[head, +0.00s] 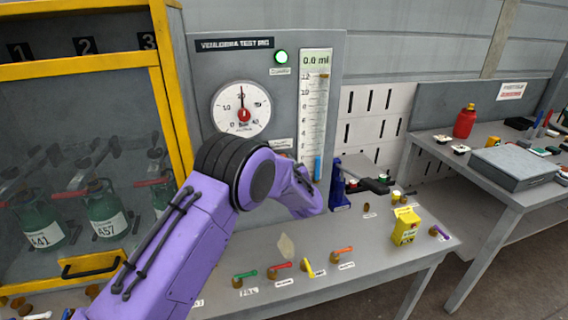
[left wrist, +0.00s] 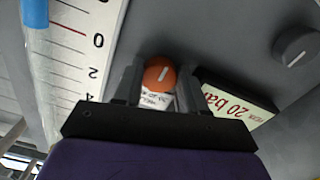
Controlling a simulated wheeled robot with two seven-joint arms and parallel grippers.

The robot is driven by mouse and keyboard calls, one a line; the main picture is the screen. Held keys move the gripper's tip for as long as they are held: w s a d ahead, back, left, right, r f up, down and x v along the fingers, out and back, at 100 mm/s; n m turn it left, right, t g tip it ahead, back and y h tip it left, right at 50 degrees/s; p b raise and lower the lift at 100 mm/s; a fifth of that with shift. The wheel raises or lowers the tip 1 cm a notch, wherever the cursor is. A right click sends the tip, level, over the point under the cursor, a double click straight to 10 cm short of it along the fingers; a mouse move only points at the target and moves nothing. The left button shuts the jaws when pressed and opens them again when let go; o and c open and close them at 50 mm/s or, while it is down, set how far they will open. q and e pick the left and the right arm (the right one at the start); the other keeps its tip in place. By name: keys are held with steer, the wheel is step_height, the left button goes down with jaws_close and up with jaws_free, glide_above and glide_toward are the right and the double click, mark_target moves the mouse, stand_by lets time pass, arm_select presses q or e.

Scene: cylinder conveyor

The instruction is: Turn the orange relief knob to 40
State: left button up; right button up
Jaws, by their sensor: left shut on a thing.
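The orange relief knob (left wrist: 160,75) shows in the left wrist view, round with a pale pointer line on its face. A small white label (left wrist: 157,101) sits by it, partly hidden. My left gripper (left wrist: 153,85) is shut on the knob, one dark finger on each side. In the head view my purple left arm reaches to the grey test panel (head: 215,60) and hides the knob. A round pressure gauge (head: 241,108) on the panel has its needle pointing about straight up. My right gripper is not in view.
A green lamp (head: 281,57) and a tall scale (head: 314,100) are on the panel. A dark knob (left wrist: 296,46) lies right of the gripper. Several coloured valve handles and a yellow box (head: 405,226) stand on the bench. A yellow-framed cabinet (head: 85,66) is at the left.

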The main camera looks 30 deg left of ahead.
arm_select(q)
steer(key=shift+f, duration=0.25)
steer(key=o, duration=0.8)
steer(key=shift+r, duration=0.1)
steer(key=b+v, duration=0.3)
steer(key=v, duration=0.7)
steer(key=shift+s+d, duration=0.15)
steer(key=shift+d, duration=0.1)
